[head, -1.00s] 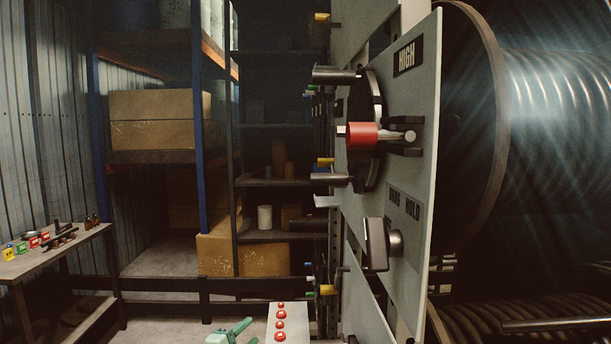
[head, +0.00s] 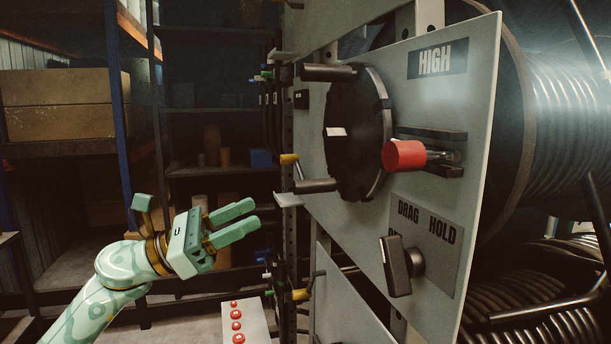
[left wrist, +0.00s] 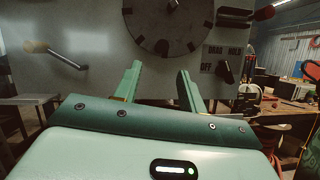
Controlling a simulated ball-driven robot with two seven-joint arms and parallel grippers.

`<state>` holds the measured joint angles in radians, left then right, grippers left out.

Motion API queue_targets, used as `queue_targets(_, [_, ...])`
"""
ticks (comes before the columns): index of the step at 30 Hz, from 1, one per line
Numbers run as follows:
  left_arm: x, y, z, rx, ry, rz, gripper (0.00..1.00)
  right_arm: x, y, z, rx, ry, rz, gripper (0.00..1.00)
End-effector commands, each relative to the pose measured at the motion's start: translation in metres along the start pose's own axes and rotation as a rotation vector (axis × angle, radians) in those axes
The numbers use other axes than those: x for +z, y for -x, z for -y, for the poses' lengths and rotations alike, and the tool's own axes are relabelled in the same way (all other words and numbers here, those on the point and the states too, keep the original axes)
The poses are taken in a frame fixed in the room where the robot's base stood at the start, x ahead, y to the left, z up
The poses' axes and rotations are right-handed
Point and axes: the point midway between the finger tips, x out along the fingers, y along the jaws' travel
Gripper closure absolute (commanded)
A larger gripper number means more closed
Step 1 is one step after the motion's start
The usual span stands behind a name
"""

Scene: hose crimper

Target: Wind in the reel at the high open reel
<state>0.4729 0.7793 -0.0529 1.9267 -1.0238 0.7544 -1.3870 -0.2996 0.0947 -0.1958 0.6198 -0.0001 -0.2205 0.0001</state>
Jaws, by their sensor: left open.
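A red knob (head: 403,155) sits on a dark latch right of the disc. Below is a black selector knob (head: 398,265) on a DRAG/HOLD plate. The large reel (head: 565,120) stands behind the panel. My left gripper (head: 256,215) is open and empty, left of and apart from the lower grip. The left wrist view shows the disc (left wrist: 165,25) beyond the fingers. My right gripper is out of view.
A lever with a yellow end (head: 289,159) projects at the panel's left edge. A pale box with red buttons (head: 245,322) stands low in front. Shelving with cardboard boxes (head: 60,105) is at the back left. Open space lies between gripper and panel.

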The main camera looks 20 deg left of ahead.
Motion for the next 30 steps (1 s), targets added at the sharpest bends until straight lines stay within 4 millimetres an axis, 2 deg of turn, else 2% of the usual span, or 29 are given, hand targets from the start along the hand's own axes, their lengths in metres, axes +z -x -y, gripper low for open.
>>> queue_targets(1, [0.008,-0.016,0.0,-0.003,-0.001,0.004,0.59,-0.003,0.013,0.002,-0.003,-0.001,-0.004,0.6])
queue_targets(6, [0.008,-0.06,0.0,-0.003,0.0,0.004,0.59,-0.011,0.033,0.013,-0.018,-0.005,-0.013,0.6])
queue_targets(12, [0.005,-0.098,-0.001,0.0,0.003,0.003,0.59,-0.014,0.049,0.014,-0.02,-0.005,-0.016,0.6])
queue_targets(18, [0.002,-0.115,0.0,0.001,0.004,0.001,0.59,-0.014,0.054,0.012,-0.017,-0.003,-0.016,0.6])
queue_targets(26, [0.0,-0.116,0.0,0.001,0.003,0.001,0.59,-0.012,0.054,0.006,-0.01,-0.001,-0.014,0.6])
queue_targets(27, [0.0,-0.116,0.0,0.001,0.003,0.001,0.62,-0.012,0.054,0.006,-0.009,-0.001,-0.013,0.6])
queue_targets(30, [0.0,-0.116,0.0,0.001,0.003,0.001,0.9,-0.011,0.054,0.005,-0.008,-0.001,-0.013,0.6])
